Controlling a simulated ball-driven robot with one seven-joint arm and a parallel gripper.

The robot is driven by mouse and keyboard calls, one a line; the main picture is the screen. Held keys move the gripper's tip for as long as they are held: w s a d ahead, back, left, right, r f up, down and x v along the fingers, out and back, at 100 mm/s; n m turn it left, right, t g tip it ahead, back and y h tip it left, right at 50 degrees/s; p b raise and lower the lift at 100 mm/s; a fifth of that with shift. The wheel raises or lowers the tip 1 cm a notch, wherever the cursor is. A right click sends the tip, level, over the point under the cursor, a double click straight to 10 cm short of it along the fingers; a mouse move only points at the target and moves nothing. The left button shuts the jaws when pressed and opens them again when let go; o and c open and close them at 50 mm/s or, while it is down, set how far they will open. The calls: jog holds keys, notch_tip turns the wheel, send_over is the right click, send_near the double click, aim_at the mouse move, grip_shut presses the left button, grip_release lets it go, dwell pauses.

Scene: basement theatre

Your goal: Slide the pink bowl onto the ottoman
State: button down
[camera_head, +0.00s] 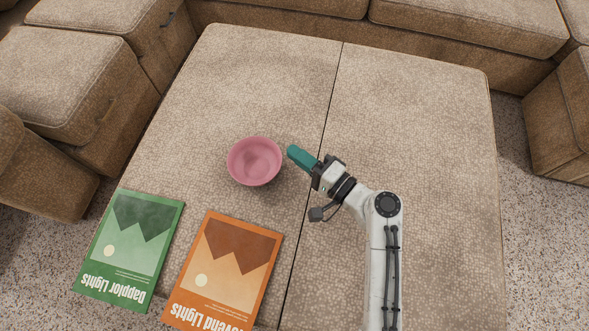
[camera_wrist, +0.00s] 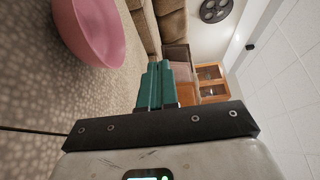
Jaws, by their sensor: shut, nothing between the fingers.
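The pink bowl (camera_head: 255,161) stands upright on the left half of the beige ottoman (camera_head: 410,110), near the seam that splits its top. The bowl looks empty. My gripper (camera_head: 291,151) has teal fingers and is shut with nothing in it. In the head view its fingertips are just right of the bowl, with a small gap, pointing left and up. In the wrist view the bowl (camera_wrist: 90,28) is at the upper left, beside the shut teal fingers (camera_wrist: 155,70).
A green book (camera_head: 130,245) and an orange book (camera_head: 224,270) lie flat in front of the bowl. Brown sofa sections (camera_head: 75,80) surround the ottoman at the left and back. The ottoman top is clear behind the bowl and on the right half.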

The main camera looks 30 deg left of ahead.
notch_tip(320, 180, down, 7)
jog(key=b, duration=0.3)
jog(key=shift+w+f, duration=0.1)
jog(key=shift+f, duration=0.1)
jog(key=shift+s+a+r, duration=0.1)
jog(key=shift+s+a, duration=0.2)
jog(key=shift+a, duration=0.1)
jog(key=shift+s+a, duration=0.45)
jog(key=shift+a, duration=0.3)
jog(key=shift+s+a, duration=0.45)
jog(key=shift+a, duration=0.3)
jog(key=shift+w+d+b, duration=0.15)
jog(key=shift+w+b, duration=0.05)
jog(key=shift+b, duration=0.1)
notch_tip(320, 180, up, 10)
jog(key=p, duration=0.5)
jog(key=s+a+p, duration=0.1)
jog(key=s+a, duration=0.4)
jog(key=a, duration=0.3)
jog(key=s+a+p, duration=0.1)
jog(key=s+a, duration=0.4)
jog(key=a, duration=0.4)
jog(key=shift+s+a, duration=0.15)
jog(key=shift+s, duration=0.25)
